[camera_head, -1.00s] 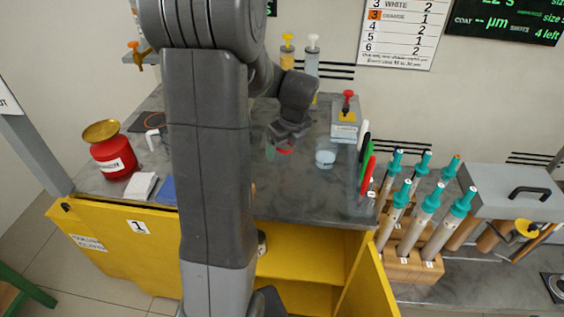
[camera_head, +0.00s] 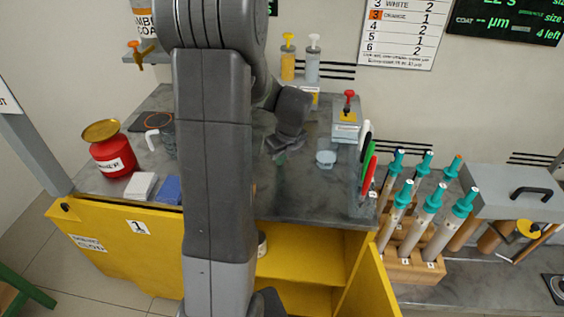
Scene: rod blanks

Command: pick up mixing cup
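A small pale translucent cup (camera_head: 326,158), which looks like the mixing cup, stands on the grey bench top right of my gripper. My gripper (camera_head: 279,156) hangs over the bench, pointing down, with a visible gap between it and this cup. Its fingers are small and partly hidden by its own body, so I cannot tell whether they are open. A see-through vessel with a white handle (camera_head: 154,131) stands on the left of the bench, partly hidden behind my arm.
A red can (camera_head: 113,156) with a brass dish, a white block (camera_head: 141,186) and a blue block (camera_head: 167,189) are at left. Upright markers (camera_head: 368,165) stand right of the cup. Teal-capped tubes (camera_head: 430,213) fill a wooden rack. The yellow cabinet door (camera_head: 378,285) is open.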

